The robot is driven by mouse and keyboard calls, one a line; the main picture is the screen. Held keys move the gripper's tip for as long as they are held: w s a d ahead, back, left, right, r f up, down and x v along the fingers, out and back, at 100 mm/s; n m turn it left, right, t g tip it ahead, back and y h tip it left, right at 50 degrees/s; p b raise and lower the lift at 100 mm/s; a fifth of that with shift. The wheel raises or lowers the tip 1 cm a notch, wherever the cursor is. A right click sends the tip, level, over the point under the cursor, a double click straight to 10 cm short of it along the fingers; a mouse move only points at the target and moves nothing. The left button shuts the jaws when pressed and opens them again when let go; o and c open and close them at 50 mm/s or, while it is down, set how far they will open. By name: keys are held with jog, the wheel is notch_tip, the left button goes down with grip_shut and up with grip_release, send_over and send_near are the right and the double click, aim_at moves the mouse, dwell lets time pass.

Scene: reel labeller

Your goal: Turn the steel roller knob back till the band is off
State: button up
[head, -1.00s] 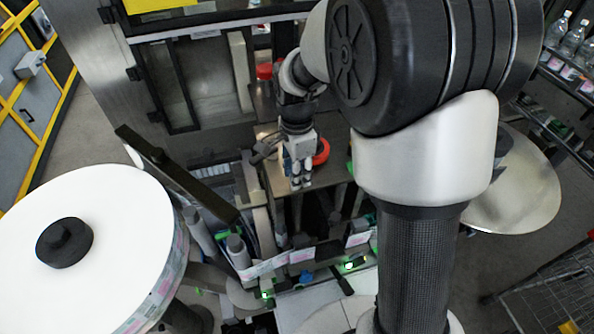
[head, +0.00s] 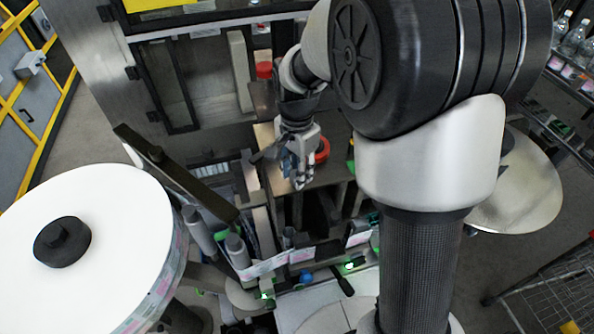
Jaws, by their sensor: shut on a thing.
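My gripper (head: 300,181) points down over the middle of the labeller, beside a red-orange ring. Its fingers are closed together on the steel roller knob; the knob is small and largely hidden by them. The band (head: 268,264), a pale strip with pink-marked labels, runs from the large white reel (head: 110,215) at the left past upright grey rollers (head: 237,250) towards the right. How the band lies at the gripped knob is too hidden to tell.
A dark bar (head: 175,172) slants above the reel. A metal cabinet with glass doors (head: 205,80) stands behind. A round pale disc (head: 520,185) is at the right, near shelves of bottles. Green lamps (head: 349,265) glow low on the machine.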

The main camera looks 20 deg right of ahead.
jog(key=n+b, duration=0.1)
jog(key=n, duration=1)
jog(key=n+b, duration=0.1)
jog(key=n, duration=0.3)
jog(key=shift+n, duration=0.3)
jog(key=n, duration=0.3)
jog(key=shift+n, duration=0.4)
jog(key=n, duration=0.8)
jog(key=shift+b, duration=0.35)
jog(key=shift+n, duration=1.5)
